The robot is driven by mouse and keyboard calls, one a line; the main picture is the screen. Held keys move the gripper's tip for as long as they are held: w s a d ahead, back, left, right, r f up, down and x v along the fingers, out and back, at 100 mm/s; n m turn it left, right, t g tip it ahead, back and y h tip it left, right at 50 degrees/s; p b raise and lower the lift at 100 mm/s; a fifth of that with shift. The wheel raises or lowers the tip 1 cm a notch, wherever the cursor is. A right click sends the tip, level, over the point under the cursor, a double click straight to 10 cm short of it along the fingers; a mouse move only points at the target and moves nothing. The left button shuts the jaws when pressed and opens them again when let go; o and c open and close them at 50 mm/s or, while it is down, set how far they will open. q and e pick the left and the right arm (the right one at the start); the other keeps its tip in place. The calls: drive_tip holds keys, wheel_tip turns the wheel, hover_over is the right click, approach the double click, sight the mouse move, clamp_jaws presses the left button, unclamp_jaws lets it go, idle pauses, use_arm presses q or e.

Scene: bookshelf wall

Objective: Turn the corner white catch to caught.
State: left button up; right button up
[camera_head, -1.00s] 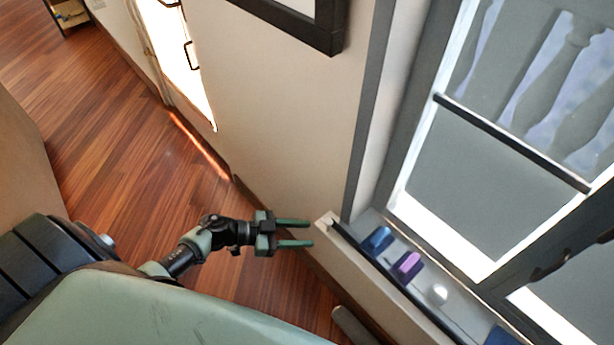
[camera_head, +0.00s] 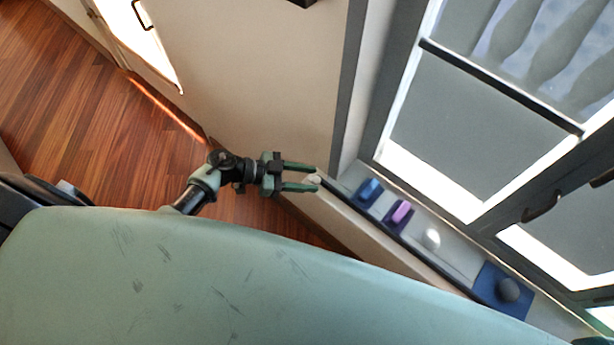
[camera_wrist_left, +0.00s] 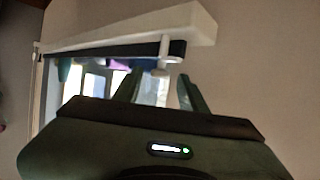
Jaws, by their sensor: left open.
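The corner white catch (camera_head: 314,179) is a small pale piece at the near-left end of the dark bar along the window sill. In the left wrist view the white catch (camera_wrist_left: 165,46) is a short peg at the end of the dark bar, just beyond the fingers. My left gripper (camera_head: 316,177) is open, with its two fingertips on either side of the catch in the head view. In the wrist view the left gripper (camera_wrist_left: 158,82) shows nothing clamped between its fingers. Whether a finger touches the catch I cannot tell. My right gripper is not in view.
The sill holds a blue object (camera_head: 368,190), a purple object (camera_head: 399,213), a white ball (camera_head: 431,239) and a dark ball on a blue mat (camera_head: 487,284). The dark bar (camera_head: 340,195) edges the sill. The window (camera_head: 470,130) rises behind. Wooden floor lies left.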

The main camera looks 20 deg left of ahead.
use_arm(q)
drive_tip(key=shift+c, duration=0.3)
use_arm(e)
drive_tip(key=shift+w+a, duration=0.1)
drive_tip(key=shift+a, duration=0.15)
use_arm(q)
clamp_jaws()
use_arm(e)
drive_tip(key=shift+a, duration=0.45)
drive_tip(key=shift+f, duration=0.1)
use_arm(q)
drive_tip(key=m+g+b, duration=0.2)
drive_tip(key=w+g+b, duration=0.1)
drive_tip(key=shift+a+f+m+h, duration=0.15)
drive_tip(key=shift+f+m+h, duration=0.1)
drive_tip(key=shift+m+h, duration=0.15)
drive_tip(key=m+g+b, duration=0.2)
drive_tip(key=b, duration=0.1)
drive_tip(key=shift+w+g, duration=0.15)
drive_tip(key=shift+g, duration=0.25)
drive_tip(key=shift+r+m+g+b, duration=0.2)
drive_tip(key=shift+m+g+b, duration=0.35)
drive_tip(key=shift+m+g, duration=0.05)
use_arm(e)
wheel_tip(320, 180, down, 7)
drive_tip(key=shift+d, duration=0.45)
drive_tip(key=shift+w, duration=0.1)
